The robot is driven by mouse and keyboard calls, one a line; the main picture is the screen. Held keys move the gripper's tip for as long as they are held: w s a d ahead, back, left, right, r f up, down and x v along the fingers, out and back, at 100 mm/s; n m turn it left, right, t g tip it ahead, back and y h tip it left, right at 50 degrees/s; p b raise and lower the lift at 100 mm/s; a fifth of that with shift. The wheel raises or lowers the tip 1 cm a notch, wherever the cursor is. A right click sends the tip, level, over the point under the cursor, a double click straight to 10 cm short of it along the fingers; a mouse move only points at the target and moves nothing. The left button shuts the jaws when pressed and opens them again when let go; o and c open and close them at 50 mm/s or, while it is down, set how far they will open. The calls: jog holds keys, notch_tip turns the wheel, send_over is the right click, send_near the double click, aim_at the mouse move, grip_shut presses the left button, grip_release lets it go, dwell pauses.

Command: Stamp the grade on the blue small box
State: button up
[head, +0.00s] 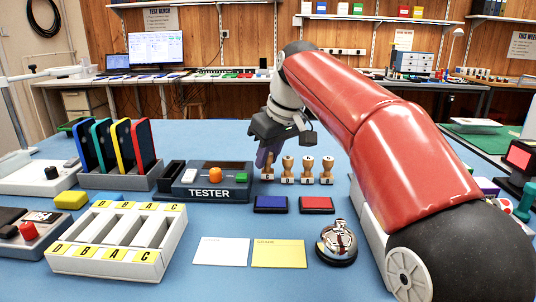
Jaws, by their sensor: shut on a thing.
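My gripper (266,154) is pointed down at the left end of a row of wooden stamps, shut on the leftmost stamp (267,173). The fingers hide the top of its handle; I cannot tell whether it is lifted. Other stamps (307,170) stand upright to its right. A blue ink pad (270,204) and a red ink pad (316,204) lie in front of the stamps.
The tester (208,192) stands left of the stamps. A rack (117,179) holds several phones. The white tray (108,262) with lettered labels stands at front left, near a yellow block (71,200). White and yellow cards (278,254) and a silver bell (336,241) lie in front.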

jog(key=shift+f+b, duration=0.3)
jog(key=shift+f, duration=0.2)
jog(key=o, duration=0.9)
